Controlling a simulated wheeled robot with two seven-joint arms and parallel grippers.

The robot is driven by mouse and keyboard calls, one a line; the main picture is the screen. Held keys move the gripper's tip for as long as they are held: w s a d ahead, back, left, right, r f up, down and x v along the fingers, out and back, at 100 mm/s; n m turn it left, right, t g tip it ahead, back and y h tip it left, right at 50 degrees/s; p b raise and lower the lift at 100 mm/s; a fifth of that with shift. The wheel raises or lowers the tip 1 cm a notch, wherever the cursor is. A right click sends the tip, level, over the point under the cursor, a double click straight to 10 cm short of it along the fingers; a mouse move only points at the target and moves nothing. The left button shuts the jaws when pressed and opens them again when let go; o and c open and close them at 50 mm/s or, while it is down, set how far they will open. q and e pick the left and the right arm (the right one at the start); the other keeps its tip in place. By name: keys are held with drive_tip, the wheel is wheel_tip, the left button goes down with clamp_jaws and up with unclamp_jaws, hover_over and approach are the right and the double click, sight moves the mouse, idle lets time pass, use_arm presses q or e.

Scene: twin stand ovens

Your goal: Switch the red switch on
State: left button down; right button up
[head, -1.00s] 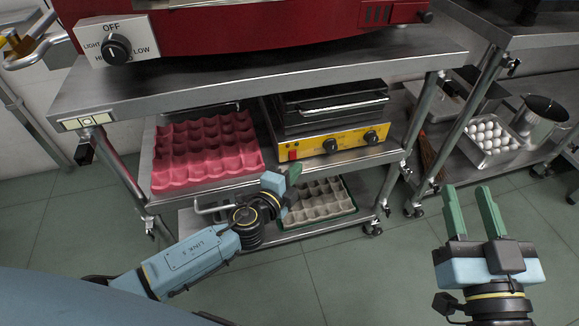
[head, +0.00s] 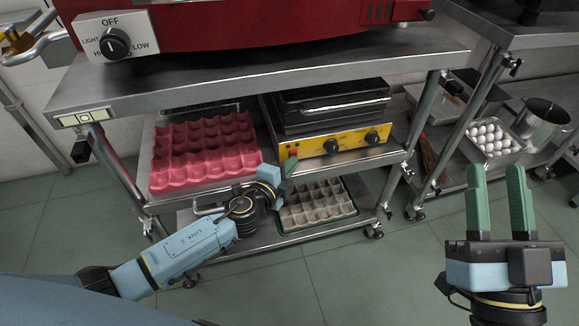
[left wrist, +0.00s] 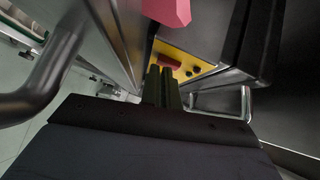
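The red switch (head: 293,153) is a small red patch at the left end of the yellow front panel (head: 318,147) of a dark grill on the middle shelf. My left gripper (head: 290,165) is right in front of it, its green fingertips partly covering it. I cannot tell whether they touch. My right gripper (head: 496,170) is open and empty at the lower right.
A pink egg tray (head: 205,152) is left of the grill, and a grey egg tray (head: 318,203) is below. A steel tabletop (head: 250,75) carrying a red oven (head: 240,30) overhangs the shelf.

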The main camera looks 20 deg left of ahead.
use_arm(q)
drive_tip(key=shift+w+a+f, duration=0.15)
drive_tip(key=shift+a+f, duration=0.1)
drive_tip(key=shift+f, duration=0.1)
drive_tip(key=shift+a+r, duration=0.1)
drive_tip(key=shift+a, duration=0.05)
drive_tip(key=shift+w, duration=0.1)
use_arm(e)
drive_tip(key=shift+s+r+t, duration=0.3)
drive_tip(key=shift+s+t, duration=0.15)
drive_tip(key=shift+t, duration=0.05)
use_arm(q)
drive_tip(key=shift+w+a, duration=0.1)
use_arm(e)
drive_tip(key=shift+d, duration=0.1)
use_arm(q)
drive_tip(key=shift+s+d, duration=0.2)
drive_tip(key=shift+d, duration=0.05)
drive_tip(key=s+f+b, duration=0.1)
drive_tip(key=s+f, duration=0.1)
drive_tip(key=s, duration=1.1)
drive_tip(key=shift+d+f, duration=0.2)
drive_tip(key=shift+d, duration=0.25)
use_arm(e)
drive_tip(key=shift+s+r+t+y, duration=0.4)
drive_tip(key=shift+s+t, duration=0.2)
drive_tip(key=shift+s, duration=0.1)
